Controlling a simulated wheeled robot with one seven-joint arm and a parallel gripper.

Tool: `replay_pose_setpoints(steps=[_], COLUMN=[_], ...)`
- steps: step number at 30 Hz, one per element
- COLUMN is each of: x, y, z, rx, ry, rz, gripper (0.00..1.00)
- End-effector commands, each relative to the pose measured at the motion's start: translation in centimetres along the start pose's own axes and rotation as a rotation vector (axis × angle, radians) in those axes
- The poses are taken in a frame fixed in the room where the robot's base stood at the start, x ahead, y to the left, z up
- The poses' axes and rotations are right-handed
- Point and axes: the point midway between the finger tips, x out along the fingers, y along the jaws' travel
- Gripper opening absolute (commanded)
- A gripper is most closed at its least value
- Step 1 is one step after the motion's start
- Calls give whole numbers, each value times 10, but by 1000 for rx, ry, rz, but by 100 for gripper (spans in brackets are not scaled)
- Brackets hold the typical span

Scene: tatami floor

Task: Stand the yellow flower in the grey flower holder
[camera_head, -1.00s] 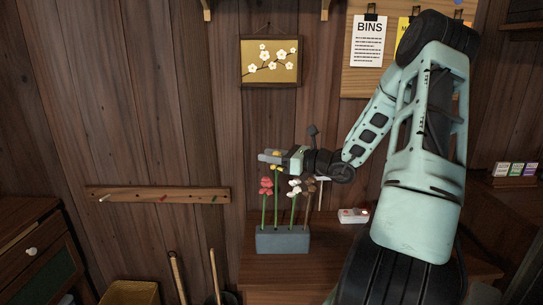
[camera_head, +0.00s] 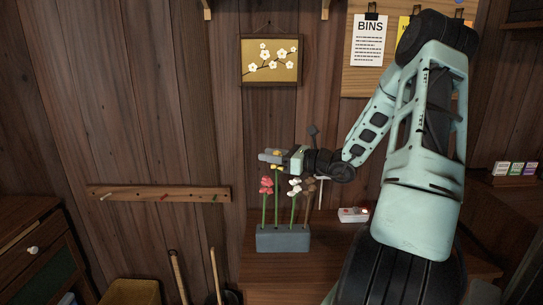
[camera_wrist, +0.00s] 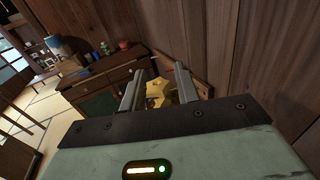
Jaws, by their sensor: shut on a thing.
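The yellow flower (camera_head: 277,168) is upright in the head view, its green stem running down to the grey flower holder (camera_head: 283,241). I cannot tell whether the stem's foot is inside a hole. My gripper (camera_head: 268,157) is shut on the flower near its head, above the holder. In the wrist view the yellow bloom (camera_wrist: 158,94) shows between my two fingers (camera_wrist: 158,88). A red flower (camera_head: 266,187), a white flower (camera_head: 294,187) and a brown flower (camera_head: 309,188) also stand at the holder.
The holder stands on a wooden table (camera_head: 262,277) close to the plank wall. A white box with a red part (camera_head: 353,215) lies right of it. A peg rail (camera_head: 158,194) and framed picture (camera_head: 270,62) are on the wall. A drawer cabinet (camera_head: 27,252) stands at the left.

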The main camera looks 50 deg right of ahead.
Motion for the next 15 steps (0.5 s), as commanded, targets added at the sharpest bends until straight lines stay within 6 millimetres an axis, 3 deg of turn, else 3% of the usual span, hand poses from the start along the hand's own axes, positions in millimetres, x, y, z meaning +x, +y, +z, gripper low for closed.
replay_pose_setpoints(steps=[15], x=[0], y=[0], z=[-12], rx=[0], ry=[0], rz=[1], gripper=[10])
